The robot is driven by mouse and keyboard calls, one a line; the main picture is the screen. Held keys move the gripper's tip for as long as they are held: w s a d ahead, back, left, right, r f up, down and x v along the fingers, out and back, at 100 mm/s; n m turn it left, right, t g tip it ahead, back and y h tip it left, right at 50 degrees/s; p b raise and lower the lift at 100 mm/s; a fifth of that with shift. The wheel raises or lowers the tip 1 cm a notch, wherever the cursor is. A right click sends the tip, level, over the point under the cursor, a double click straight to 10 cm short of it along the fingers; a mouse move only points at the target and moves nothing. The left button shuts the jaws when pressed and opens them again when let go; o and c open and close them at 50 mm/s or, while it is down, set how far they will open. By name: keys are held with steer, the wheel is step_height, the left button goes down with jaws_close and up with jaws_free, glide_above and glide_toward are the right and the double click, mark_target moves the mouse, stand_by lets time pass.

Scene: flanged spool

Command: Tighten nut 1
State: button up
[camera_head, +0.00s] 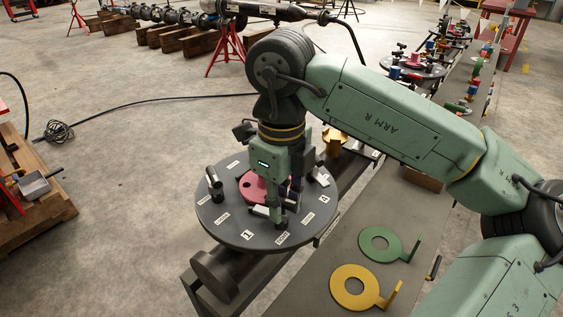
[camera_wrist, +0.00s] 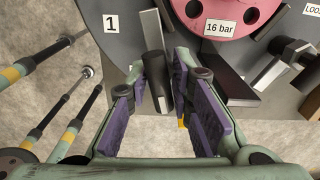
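The dark round flange plate (camera_head: 225,222) carries a pink disc (camera_head: 252,187) in its middle; the wrist view reads "16 bar" on this disc (camera_wrist: 224,14). A label "1" shows on the plate's near side (camera_head: 246,235), and in the wrist view at upper left (camera_wrist: 110,23). Beside that label, a dark metal stud or nut piece (camera_wrist: 154,66) stands between my fingers. My gripper (camera_head: 276,212) points down at the plate's near right part. In the wrist view, its purple-padded fingers (camera_wrist: 160,80) are apart, one on each side of the metal piece; firm contact cannot be made out.
Another upright metal fitting (camera_head: 214,182) stands on the plate's left side. A green ring with a tab (camera_head: 372,248) and a yellow one (camera_head: 346,293) lie on the bench at right.

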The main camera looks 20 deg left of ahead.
mark_target(282, 198)
steer(key=shift+f+m+b, duration=0.25)
steer(key=shift+m+b, duration=0.3)
steer(key=shift+m, duration=0.35)
steer(key=m+b, duration=0.2)
steer(key=m, duration=0.2)
steer(key=shift+m, duration=0.4)
steer(key=m+b, duration=0.1)
steer(key=m, duration=0.1)
steer(key=shift+m, duration=0.3)
steer(key=shift+r, duration=0.2)
steer(key=shift+n, duration=1)
step_height(282, 198, up, 7)
steer(key=p, duration=0.5)
